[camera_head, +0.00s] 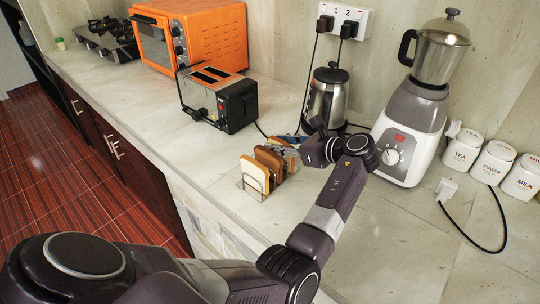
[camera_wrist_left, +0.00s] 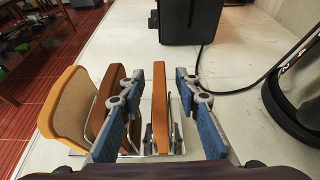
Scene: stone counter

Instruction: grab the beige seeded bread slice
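Several bread slices stand upright in a wire rack (camera_head: 240,184) on the counter. The front slice (camera_head: 255,175) has a pale beige face and orange crust; it also shows at the left in the left wrist view (camera_wrist_left: 70,108). A dark brown slice (camera_wrist_left: 108,95) stands behind it. A third slice with orange-brown crust (camera_wrist_left: 160,108) stands edge-on between the fingers of my left gripper (camera_wrist_left: 157,112). The fingers are open, one on each side, with gaps visible. Its face is hidden, so I cannot tell whether it is seeded. My right gripper is not in view.
A black toaster (camera_head: 237,106) and orange oven (camera_head: 205,40) stand behind the rack. A kettle (camera_head: 326,100), its cord, and a blender (camera_head: 410,125) are close to my left gripper and wrist. The counter's front edge lies left of the rack.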

